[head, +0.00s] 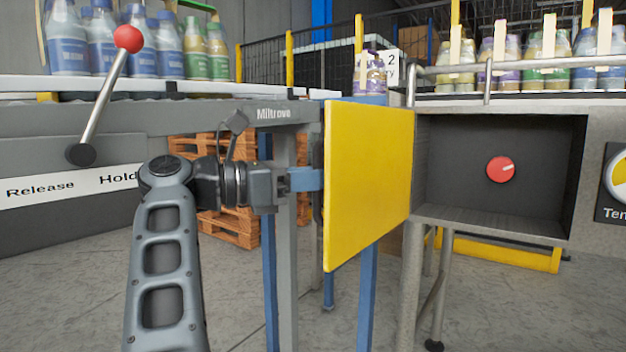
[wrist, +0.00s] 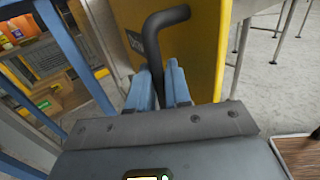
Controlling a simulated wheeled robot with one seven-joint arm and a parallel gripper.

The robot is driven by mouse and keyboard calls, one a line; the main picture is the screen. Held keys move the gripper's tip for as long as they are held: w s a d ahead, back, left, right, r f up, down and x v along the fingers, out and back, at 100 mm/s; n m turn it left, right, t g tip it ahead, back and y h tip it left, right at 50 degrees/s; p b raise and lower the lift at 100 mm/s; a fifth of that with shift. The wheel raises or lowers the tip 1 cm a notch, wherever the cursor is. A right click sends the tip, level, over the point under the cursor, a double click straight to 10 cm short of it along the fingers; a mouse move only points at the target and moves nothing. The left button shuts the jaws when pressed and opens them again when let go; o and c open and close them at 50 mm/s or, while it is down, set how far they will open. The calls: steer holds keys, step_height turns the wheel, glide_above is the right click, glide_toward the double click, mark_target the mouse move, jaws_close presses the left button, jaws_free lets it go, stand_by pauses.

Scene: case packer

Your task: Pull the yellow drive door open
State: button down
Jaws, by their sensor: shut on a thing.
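The yellow drive door (head: 368,180) stands swung out wide from the grey box (head: 500,225), hinged at the box's left edge. The box is open to view, with a red knob (head: 500,169) on its dark back wall. My gripper (head: 318,179) is at the door's left, free edge, on its outer side. In the wrist view my gripper (wrist: 160,85) has its two blue fingers shut on the dark bent handle (wrist: 152,35) of the yellow door (wrist: 200,45). In the head view the handle is mostly hidden behind the fingers and door edge.
A conveyor with several bottles (head: 120,45) runs along the back left. A lever with a red ball (head: 128,39) stands at the left by a Release/Hold label (head: 70,185). Blue posts (head: 368,290) and wooden pallets (head: 230,225) are behind my arm. Floor in front is clear.

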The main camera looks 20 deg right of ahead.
steer(key=shift+d, duration=0.45)
steer(key=c, duration=1.3)
jaws_free()
steer(key=shift+w+d, duration=0.1)
steer(key=shift+d, duration=0.05)
steer(key=shift+o, duration=0.3)
steer(key=shift+a, duration=0.2)
steer(key=shift+a, duration=0.1)
steer(key=a+p, duration=0.1)
steer(key=a, duration=0.6)
steer(key=shift+s+a, duration=0.3)
steer(key=shift+s, duration=0.05)
